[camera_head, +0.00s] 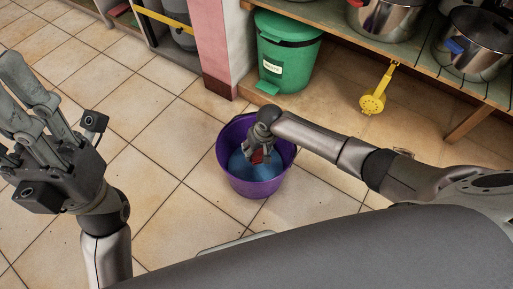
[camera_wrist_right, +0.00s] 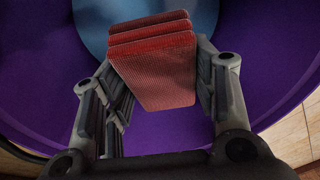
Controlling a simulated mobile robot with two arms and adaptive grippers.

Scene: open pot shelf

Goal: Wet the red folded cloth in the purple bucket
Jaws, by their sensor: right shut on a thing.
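The purple bucket (camera_head: 256,187) stands upright on the tiled floor in the middle of the head view, with blue water (camera_head: 243,169) inside. My right gripper (camera_head: 258,155) reaches down inside the rim and is shut on the red folded cloth (camera_head: 257,158). In the right wrist view the cloth (camera_wrist_right: 155,75) shows its stacked folds between the fingers, over the purple inside and blue water (camera_wrist_right: 205,12). I cannot tell whether the cloth touches the water. My left gripper (camera_head: 22,95) is raised at the left, empty and open, away from the bucket.
A green lidded bin (camera_head: 287,70) stands behind the bucket beside a pink-and-white pillar (camera_head: 222,45). The wooden shelf (camera_head: 400,50) holds metal pots (camera_head: 478,45). A yellow strainer (camera_head: 374,98) hangs from its edge. The floor left of the bucket is clear.

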